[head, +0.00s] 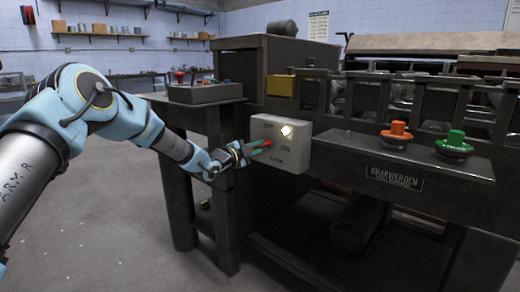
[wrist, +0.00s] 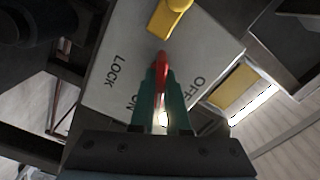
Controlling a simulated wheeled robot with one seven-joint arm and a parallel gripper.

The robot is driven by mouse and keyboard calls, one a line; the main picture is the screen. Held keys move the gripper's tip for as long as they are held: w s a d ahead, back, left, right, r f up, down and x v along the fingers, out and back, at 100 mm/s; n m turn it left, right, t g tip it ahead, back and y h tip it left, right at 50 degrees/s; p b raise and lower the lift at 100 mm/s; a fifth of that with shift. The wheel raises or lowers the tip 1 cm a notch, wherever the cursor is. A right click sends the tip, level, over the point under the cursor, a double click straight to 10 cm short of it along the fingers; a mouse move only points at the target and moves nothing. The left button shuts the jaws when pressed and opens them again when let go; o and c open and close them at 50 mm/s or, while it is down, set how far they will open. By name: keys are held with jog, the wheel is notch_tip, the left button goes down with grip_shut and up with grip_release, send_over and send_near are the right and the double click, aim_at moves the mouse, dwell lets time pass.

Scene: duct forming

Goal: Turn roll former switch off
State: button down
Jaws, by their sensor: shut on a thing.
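The roll former switch box (head: 292,157) is a light grey panel on the machine's front, marked OFF, ON and a third label; the wrist view reads that label as LOCK. Its red switch handle (wrist: 162,62) lies between the green fingers of my gripper (wrist: 161,85), which is shut on it. In the head view my gripper (head: 254,151) reaches the box from the left, with the red handle (head: 265,143) at its tips. A lamp (head: 287,131) near OFF glows. The fingers partly hide the handle, so I cannot tell which label it points at.
A control panel (head: 205,93) sits on a stand to the left. Orange (head: 397,134) and green (head: 455,143) knobs are on the ledge to the right. Open floor (head: 105,205) lies at left.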

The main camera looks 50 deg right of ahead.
jog(key=n, duration=0.6)
jog(key=shift+n+p, duration=0.3)
jog(key=n+p, duration=0.1)
jog(key=n, duration=0.5)
jog(key=shift+f, duration=0.1)
dwell(0.3)
jog(key=c, duration=0.9)
grip_release()
jog(key=a, duration=1)
jog(key=shift+w+a, duration=0.3)
jog(key=shift+a, duration=0.1)
